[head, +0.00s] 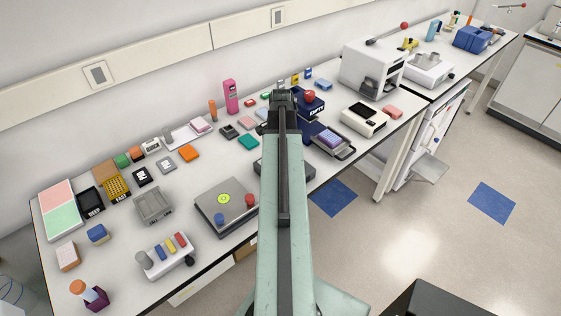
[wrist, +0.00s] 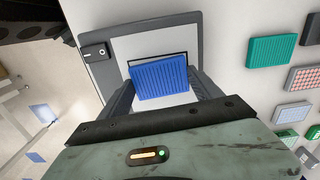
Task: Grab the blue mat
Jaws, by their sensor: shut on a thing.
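The blue mat (wrist: 160,77) is a ribbed blue rectangle in the middle of the wrist view. My gripper (wrist: 164,88) has one dark finger on each side of it and is shut on it. Behind the mat is a grey-framed device (wrist: 193,27) with a white plate and a dark slot edge. I cannot tell whether the mat touches the plate or is just above it. In the head view my arm hides the mat, and a dark-edged part of a device (head: 266,167) shows beside the arm.
A teal block (wrist: 271,50) and several small plates lie to the right of the device in the wrist view. In the head view, a grey hotplate-like device (head: 222,203) stands left of my arm, and a dark blue machine (head: 309,105) stands behind it. The bench is crowded.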

